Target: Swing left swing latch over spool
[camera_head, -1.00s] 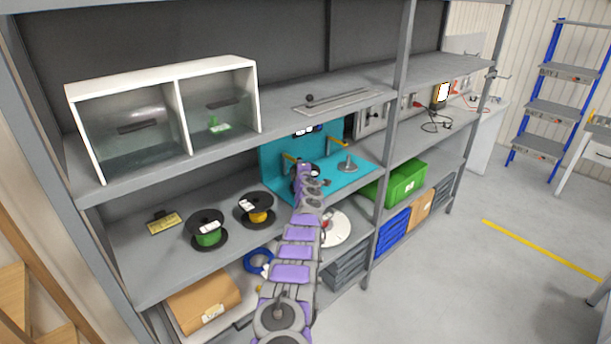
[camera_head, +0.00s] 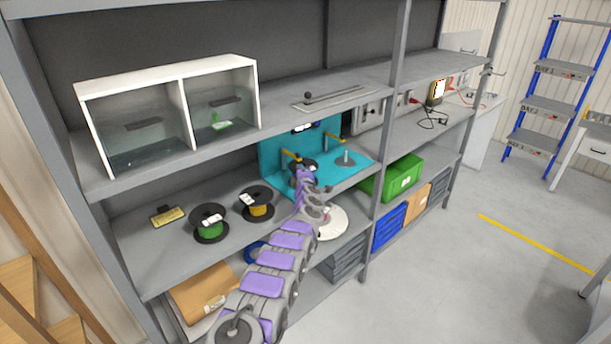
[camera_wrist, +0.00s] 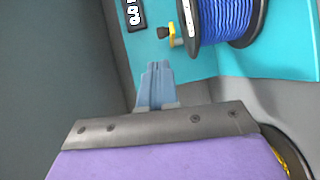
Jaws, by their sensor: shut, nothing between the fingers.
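The teal stand (camera_head: 276,172) is on the middle shelf in the head view. Its left swing latch (camera_head: 290,155), yellow, is at the stand's left side; a second yellow latch (camera_head: 334,139) is to the right. In the wrist view, the left latch (camera_wrist: 173,38) shows as a yellow piece with a dark knob beside the spool of blue cable (camera_wrist: 228,18). My gripper (camera_wrist: 156,68) is shut and empty, just below the latch in that view and apparently apart from it. In the head view my arm hides the gripper's tips and part of the spool.
Reels of green (camera_head: 209,229) and yellow (camera_head: 257,208) cable stand left of the stand. A green crate (camera_head: 398,180) is further right. A shelf post (camera_head: 385,160) rises nearby.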

